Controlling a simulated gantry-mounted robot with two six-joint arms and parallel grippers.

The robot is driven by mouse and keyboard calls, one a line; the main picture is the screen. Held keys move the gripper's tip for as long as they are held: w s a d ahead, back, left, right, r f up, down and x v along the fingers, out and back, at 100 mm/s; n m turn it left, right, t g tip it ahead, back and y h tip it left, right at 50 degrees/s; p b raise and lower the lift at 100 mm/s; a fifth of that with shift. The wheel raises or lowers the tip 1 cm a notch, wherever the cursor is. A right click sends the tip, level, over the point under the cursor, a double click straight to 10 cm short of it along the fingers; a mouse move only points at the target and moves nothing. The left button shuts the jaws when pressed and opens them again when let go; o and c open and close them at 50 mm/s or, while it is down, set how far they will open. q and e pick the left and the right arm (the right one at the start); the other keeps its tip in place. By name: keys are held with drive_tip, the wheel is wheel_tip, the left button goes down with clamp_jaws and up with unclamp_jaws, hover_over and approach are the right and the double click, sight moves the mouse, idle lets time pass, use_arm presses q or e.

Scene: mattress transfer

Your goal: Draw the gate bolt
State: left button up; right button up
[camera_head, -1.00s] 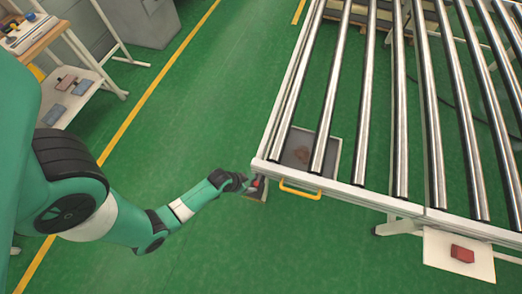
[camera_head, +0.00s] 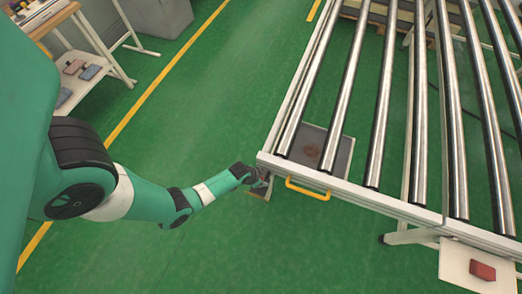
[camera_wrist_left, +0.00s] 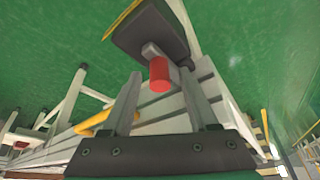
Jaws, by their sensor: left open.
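The bolt's red knob (camera_wrist_left: 159,74) shows in the left wrist view on a short grey stem, beside a dark plate (camera_wrist_left: 150,32). My left gripper (camera_wrist_left: 160,103) is open, its two fingers on either side of the line to the knob. The knob appears just beyond the fingertips, and I cannot tell whether they touch it. In the head view my left gripper (camera_head: 262,178) is at the near left corner of the roller conveyor (camera_head: 350,197) and hides the knob. My right gripper is in neither view.
A yellow handle (camera_head: 308,189) sticks out of the conveyor's front rail, right of my left gripper. A white plate (camera_head: 462,264) with a red block (camera_head: 482,271) is at the lower right. A white shelf (camera_head: 92,88) stands at upper left. The green floor between is clear.

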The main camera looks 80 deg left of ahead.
use_arm(q)
clamp_jaws()
idle(0.9)
drive_tip(key=shift+r, duration=0.1)
idle(0.4)
